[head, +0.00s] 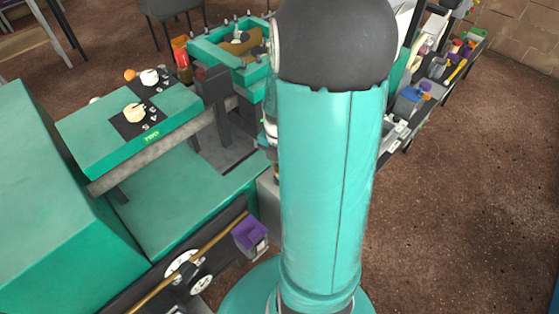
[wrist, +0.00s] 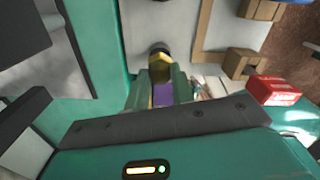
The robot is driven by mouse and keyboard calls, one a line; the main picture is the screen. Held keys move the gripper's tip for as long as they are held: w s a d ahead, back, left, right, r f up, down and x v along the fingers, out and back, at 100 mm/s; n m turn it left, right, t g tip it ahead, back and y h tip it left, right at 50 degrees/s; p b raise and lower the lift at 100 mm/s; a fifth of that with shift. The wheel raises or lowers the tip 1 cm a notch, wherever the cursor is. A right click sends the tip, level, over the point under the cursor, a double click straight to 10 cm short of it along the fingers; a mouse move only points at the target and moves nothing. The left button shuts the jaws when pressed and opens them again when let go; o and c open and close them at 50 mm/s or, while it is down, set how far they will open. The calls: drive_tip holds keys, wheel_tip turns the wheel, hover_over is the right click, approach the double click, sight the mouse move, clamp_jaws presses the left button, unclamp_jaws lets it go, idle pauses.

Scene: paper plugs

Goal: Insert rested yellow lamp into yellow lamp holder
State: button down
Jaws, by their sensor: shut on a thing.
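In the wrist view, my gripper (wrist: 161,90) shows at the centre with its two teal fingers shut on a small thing. A yellow piece with a dark rounded end, which looks like the yellow lamp (wrist: 160,66), sticks out past the fingertips. A purple patch shows between the fingers, below the yellow part; I cannot tell whether it belongs to the lamp. I cannot make out the yellow lamp holder in either view. In the head view, my own teal arm fills the middle and my gripper is hidden.
In the head view, a teal box marked TWO (head: 172,118) carries black panels at the left. A purple-topped block (head: 250,236) and a brown rod (head: 212,244) sit low. In the wrist view, a red box (wrist: 272,91) and a tan block (wrist: 241,62) are at the right.

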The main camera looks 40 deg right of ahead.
drive_tip(key=shift+f, duration=0.55)
drive_tip(key=c, duration=1.1)
unclamp_jaws()
drive_tip(key=shift+r, duration=2.75)
drive_tip(key=shift+r, duration=0.1)
wheel_tip(320, 180, up, 14)
drive_tip(key=shift+f, duration=0.15)
